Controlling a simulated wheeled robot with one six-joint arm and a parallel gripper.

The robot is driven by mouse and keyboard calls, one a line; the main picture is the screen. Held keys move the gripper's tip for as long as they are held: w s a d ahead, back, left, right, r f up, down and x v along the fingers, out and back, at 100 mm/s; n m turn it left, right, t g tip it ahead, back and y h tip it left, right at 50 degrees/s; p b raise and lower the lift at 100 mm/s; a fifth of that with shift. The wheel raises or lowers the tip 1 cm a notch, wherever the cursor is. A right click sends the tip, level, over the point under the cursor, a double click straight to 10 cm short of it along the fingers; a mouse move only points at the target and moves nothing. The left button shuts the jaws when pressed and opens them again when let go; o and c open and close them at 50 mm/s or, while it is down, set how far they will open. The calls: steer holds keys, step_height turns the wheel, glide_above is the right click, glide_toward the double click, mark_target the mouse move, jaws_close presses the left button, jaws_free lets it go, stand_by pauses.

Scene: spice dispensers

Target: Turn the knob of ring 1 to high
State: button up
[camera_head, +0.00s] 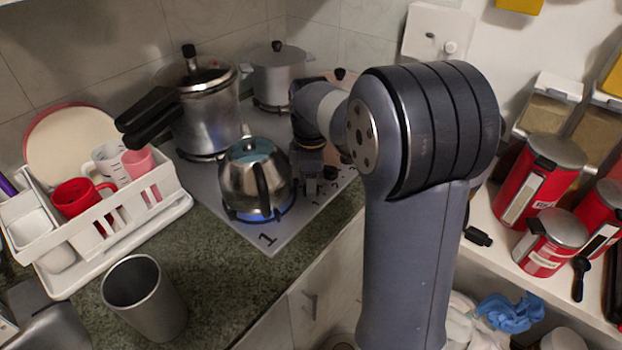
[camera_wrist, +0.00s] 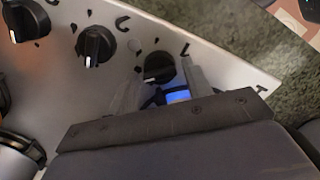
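In the wrist view, a black round knob (camera_wrist: 160,67) with a pale pointer line sits on the grey hob panel. It is the knob nearest the painted "1" (camera_wrist: 262,90). My gripper (camera_wrist: 163,88) is open, with one finger on each side of this knob; whether either finger touches it I cannot tell. In the head view, my gripper (camera_head: 311,186) is at the right edge of the hob (camera_head: 272,243), and the knob is hidden there. A steel kettle (camera_head: 254,178) stands on the front ring by the painted "1", with blue flame under it.
Two more knobs, a middle one (camera_wrist: 95,46) and a far one (camera_wrist: 25,22), are left of my gripper in the wrist view. A pressure cooker (camera_head: 203,110) and a pot (camera_head: 280,75) stand behind the kettle. A dish rack (camera_head: 125,235) and a grey cup (camera_head: 143,298) are left.

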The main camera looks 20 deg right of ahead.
steer(key=shift+o, duration=0.8)
step_height(320, 180, up, 11)
steer(key=shift+p, duration=0.45)
steer(key=shift+f, duration=0.15)
step_height(320, 180, down, 11)
steer(key=shift+f+b, duration=0.1)
steer(key=shift+b, duration=0.5)
steer(key=shift+n+b, duration=0.35)
steer(key=shift+n, duration=0.35)
steer(key=shift+r, duration=1.05)
